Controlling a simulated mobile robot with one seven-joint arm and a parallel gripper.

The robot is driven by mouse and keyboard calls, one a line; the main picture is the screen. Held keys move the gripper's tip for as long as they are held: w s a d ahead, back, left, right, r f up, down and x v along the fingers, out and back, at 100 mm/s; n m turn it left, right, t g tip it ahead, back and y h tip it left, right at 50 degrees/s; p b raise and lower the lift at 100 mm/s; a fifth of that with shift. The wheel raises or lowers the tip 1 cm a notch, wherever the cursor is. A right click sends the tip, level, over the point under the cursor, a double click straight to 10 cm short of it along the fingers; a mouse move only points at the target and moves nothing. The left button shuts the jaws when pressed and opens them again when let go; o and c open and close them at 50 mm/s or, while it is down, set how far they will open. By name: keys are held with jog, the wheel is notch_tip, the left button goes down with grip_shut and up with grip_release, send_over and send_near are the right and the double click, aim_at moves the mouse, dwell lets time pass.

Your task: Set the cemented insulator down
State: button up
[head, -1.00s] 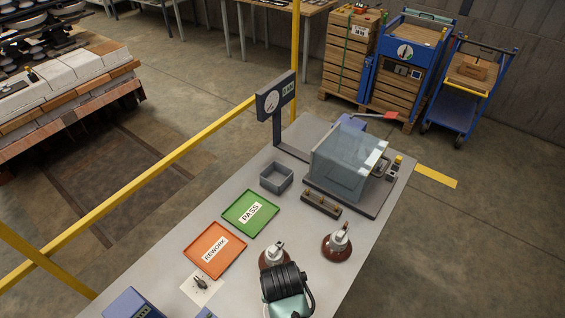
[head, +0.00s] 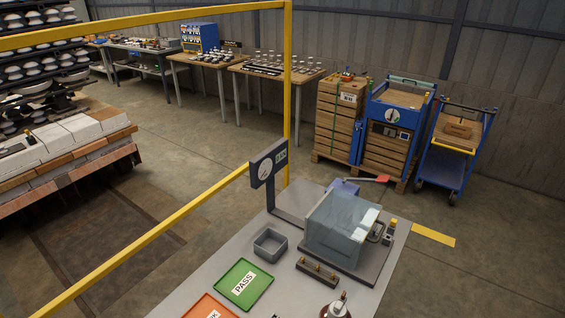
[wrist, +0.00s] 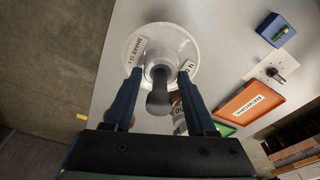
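The insulator with a clear glass disc (wrist: 186,49) shows in the wrist view, beyond my gripper (wrist: 161,76). Its grey metal fitting (wrist: 158,103) points toward the wrist camera, between my two blue fingers. The fingertips are on either side of the fitting, close to it; I cannot tell whether they touch it. I also cannot tell whether the disc rests on the table or is held above it. White labels with black print show at the disc. In the head view my gripper is out of frame.
The grey bench (head: 190,294) carries a green PASS tray (head: 262,273), a grey bin (head: 284,243), a clear-walled box (head: 330,235) and a dial stand (head: 272,200). A brown insulator (head: 336,311) stands at the lower edge. The orange REWORK tray (wrist: 250,103) shows in the wrist view.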

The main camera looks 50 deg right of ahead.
jog(key=o, duration=0.3)
jog(key=shift+r, duration=0.15)
